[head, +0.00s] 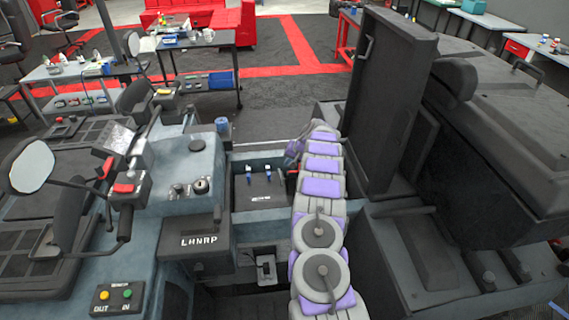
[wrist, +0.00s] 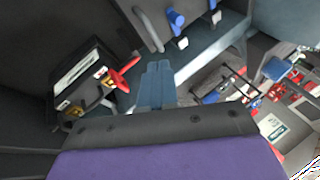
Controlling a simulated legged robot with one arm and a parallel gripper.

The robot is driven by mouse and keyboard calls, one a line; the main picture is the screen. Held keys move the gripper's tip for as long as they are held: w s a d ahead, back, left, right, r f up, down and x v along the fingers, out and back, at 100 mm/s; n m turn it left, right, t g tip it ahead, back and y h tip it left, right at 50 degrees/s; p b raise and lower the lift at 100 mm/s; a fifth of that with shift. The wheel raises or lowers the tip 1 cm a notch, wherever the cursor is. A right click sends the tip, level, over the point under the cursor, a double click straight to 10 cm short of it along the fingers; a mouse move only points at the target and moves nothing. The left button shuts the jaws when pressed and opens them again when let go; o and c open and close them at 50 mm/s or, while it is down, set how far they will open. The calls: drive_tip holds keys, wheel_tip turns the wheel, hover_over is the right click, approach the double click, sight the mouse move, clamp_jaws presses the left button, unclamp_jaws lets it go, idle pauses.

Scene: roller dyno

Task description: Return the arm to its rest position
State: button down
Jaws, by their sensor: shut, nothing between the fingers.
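My arm (head: 320,190), grey with purple panels, reaches forward from the bottom of the head view over the vehicle's middle. Its far end bends down to the left, where my gripper (head: 293,152) is small and partly hidden by the arm. In the wrist view the blue-grey fingers of my gripper (wrist: 156,72) lie together, shut and empty. They point toward an open dark compartment (head: 262,203) with blue-tipped levers (head: 249,172).
A black box with a red lever (wrist: 122,76) is left of the fingers in the wrist view. A tall dark panel (head: 390,100) stands close to the arm's right. A grey-blue console (head: 190,175) and mirror (head: 32,167) are left. Open floor (head: 275,105) lies beyond.

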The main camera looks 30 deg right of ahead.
drive_tip(key=shift+s+d+r, duration=1.5)
drive_tip(key=shift+s+r, duration=0.25)
drive_tip(key=shift+s, duration=0.15)
drive_tip(key=s+a+r+n+g+y, duration=0.1)
drive_tip(key=a+r, duration=0.5)
drive_tip(key=a, duration=0.4)
drive_tip(key=s+a+r+n+g+y, duration=0.1)
drive_tip(key=a+r+n, duration=0.1)
drive_tip(key=a+r, duration=0.55)
drive_tip(key=s+a+r+n+g, duration=0.1)
drive_tip(key=s+a+r, duration=0.2)
drive_tip(key=s+a, duration=0.35)
drive_tip(key=s+a+r+n+g, duration=0.1)
drive_tip(key=s+a+r, duration=0.15)
drive_tip(key=a, duration=0.65)
drive_tip(key=s+a+r+n+g, duration=0.1)
drive_tip(key=s+a, duration=0.2)
drive_tip(key=s, duration=0.3)
drive_tip(key=s+a+r+n+h+b, duration=0.1)
drive_tip(key=s+a, duration=0.2)
drive_tip(key=s, duration=0.3)
drive_tip(key=s+a+r+g, duration=0.1)
drive_tip(key=s+a, duration=0.1)
drive_tip(key=s, duration=0.4)
drive_tip(key=s+f+n+g+h+b, duration=0.1)
drive_tip(key=s+f+h, duration=0.1)
drive_tip(key=s, duration=2)
drive_tip(key=shift+s+f+n+g+h, duration=0.3)
drive_tip(key=shift+f+n+g+h, duration=0.1)
